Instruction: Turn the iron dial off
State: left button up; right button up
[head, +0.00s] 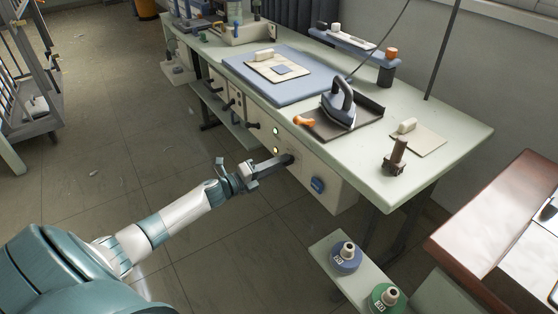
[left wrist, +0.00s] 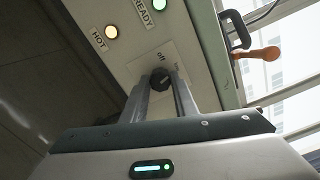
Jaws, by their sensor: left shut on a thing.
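The iron dial (left wrist: 160,78) is a dark round knob on the pale front panel under the table. A label reading "off" is printed beside it, and its pointer direction is hard to tell. My left gripper (left wrist: 160,88) is shut on the dial, with one finger on each side. In the head view the left gripper (head: 281,162) reaches the panel from the left and partly hides the dial. The iron (head: 339,108) stands on a dark rest on the tabletop above. My right gripper is out of view.
HOT (left wrist: 111,31) and READY (left wrist: 159,5) lamps glow near the dial. A blue knob (head: 317,185) sits to the right on the panel. The worktable (head: 455,133) overhangs the panel. Spools (head: 346,258) stand on a low shelf.

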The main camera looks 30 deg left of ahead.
pick_arm(q)
jog(key=shift+f+n+p, duration=0.1)
jog(key=shift+n+p, duration=1.65)
jog(key=shift+n, duration=2.85)
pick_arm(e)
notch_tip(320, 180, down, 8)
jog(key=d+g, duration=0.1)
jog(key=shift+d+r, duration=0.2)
pick_arm(q)
jog(key=o, duration=1.1)
jog(key=shift+c, duration=0.2)
jog(key=shift+s, duration=0.1)
jog(key=v, duration=1.7)
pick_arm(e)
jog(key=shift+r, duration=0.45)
